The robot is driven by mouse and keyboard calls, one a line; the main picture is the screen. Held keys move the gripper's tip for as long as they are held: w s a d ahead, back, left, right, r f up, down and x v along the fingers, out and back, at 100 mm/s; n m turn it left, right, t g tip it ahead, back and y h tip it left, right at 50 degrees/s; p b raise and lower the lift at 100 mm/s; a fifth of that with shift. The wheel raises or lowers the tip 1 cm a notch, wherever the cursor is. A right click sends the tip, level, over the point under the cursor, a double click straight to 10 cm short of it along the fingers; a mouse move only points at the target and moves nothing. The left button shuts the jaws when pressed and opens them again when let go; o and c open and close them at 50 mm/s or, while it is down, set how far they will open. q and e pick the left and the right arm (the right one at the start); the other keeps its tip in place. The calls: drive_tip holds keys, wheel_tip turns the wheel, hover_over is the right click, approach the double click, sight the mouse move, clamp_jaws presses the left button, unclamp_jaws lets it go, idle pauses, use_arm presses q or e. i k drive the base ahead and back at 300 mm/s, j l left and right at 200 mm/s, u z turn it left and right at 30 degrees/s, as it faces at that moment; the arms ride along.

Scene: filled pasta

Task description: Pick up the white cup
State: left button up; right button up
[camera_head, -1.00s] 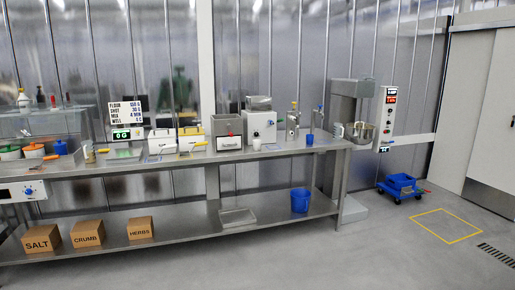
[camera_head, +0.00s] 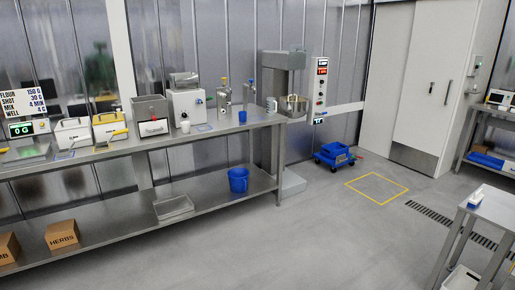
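Neither of my grippers is in view.
A blue bucket (camera_head: 238,181) and a grey tray (camera_head: 174,207) sit on the lower shelf. A blue cart (camera_head: 334,154) stands on the floor past the bench. Another steel table (camera_head: 493,207) is at the right edge. The floor between is clear.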

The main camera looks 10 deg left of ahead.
sight(186, 127)
drive_tip(key=i, duration=1.1)
drive_tip(key=i+l+u, duration=0.1)
drive_tip(key=i, duration=1.05)
